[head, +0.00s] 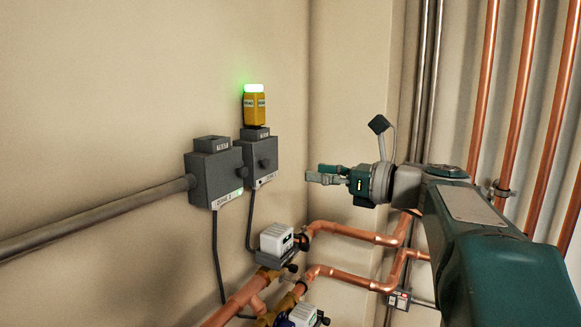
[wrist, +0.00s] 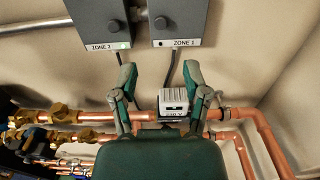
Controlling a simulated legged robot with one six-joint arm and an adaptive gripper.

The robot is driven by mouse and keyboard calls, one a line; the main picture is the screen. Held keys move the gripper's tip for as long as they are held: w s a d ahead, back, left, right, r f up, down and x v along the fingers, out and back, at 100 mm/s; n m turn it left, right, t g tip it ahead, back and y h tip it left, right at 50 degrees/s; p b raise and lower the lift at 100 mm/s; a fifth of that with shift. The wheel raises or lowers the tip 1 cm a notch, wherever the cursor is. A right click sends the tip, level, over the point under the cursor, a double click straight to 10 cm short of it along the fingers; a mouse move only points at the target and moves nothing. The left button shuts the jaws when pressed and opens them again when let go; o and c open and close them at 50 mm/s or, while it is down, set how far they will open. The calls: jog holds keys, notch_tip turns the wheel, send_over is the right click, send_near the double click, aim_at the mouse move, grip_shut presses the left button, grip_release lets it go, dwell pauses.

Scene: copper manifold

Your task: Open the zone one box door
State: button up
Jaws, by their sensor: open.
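The zone one box (head: 262,150) is a grey box on the wall with a dark round knob on its front. Its door looks shut. In the wrist view the box (wrist: 183,20) is at the top, with a white "ZONE 1" label (wrist: 178,43) along its lower edge. My gripper (head: 313,174) is open and empty, to the right of the box in the head view and apart from it. In the wrist view my gripper's (wrist: 159,76) two fingers are spread below the label, with the box beyond them.
A similar box (head: 213,180), labelled "ZONE 2" with a green light, is at the left. A yellow device (head: 254,108) glowing green stands above the zone one box. Below are copper pipes (head: 345,233) and a white valve actuator (head: 276,240). A grey conduit (head: 95,216) runs left.

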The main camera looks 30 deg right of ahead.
aim_at(268, 164)
jog(key=x, duration=1)
jog(key=shift+w+a, duration=0.2)
jog(key=shift+w, duration=0.15)
grip_shut()
